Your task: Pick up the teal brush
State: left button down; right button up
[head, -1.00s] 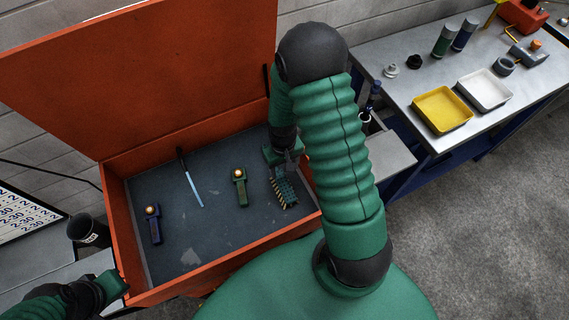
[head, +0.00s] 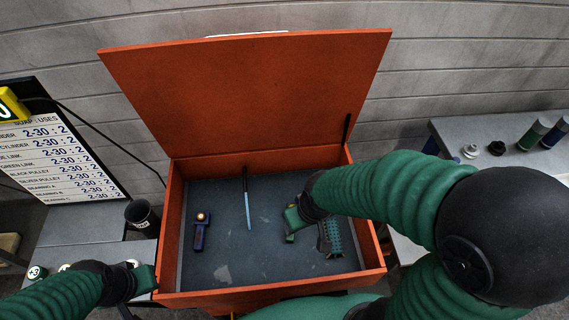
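The teal brush (head: 335,237), a teal bristled block with a grey side, lies on the dark floor of the open orange chest (head: 215,299), in its right part. My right gripper (head: 290,238) is down inside the chest, just left of the brush and apparently apart from it. Its fingers are small and partly hidden by the green gripper body, so whether they are open is unclear. My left gripper (head: 155,284) is outside the chest at its front left corner, far from the brush. Its fingers do not show clearly.
A blue tool with an orange knob (head: 200,230) and a thin black-and-blue tool (head: 247,205) lie in the chest's left half. The raised lid (head: 250,90) stands behind. A dark cup (head: 142,216) is left of the chest. A grey bench (head: 470,140) is right.

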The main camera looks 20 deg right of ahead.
aim_at(332, 225)
jog(key=z, duration=1.35)
jog(key=k+j+u, duration=0.1)
jog(key=j+u, duration=0.2)
jog(key=u, duration=0.2)
jog(key=j+u, duration=0.35)
jog(key=u, duration=0.15)
